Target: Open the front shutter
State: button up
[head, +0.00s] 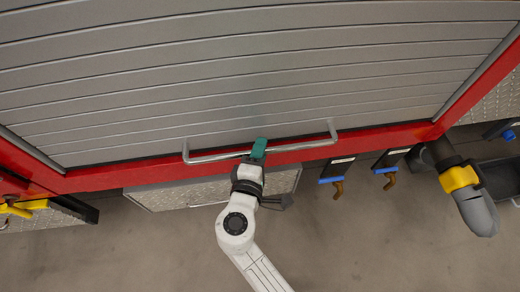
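The front shutter (240,75) is a grey slatted roller panel in a red frame. It fills the top of the head view and is down. Its handle (305,145) is a long metal bar along the shutter's lower edge. My gripper (259,150), with green fingertips, is at the middle of this bar. The fingertips overlap the bar from above in the view. Whether they are closed around it or only in front of it cannot be made out.
A tread-plate step (160,195) juts out below the shutter. To the right are two levers with blue parts (331,180) and a grey-and-yellow nozzle (472,198). Yellow gear (22,207) sits at the left. The grey floor (350,245) in front is clear.

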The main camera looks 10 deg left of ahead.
grip_shut()
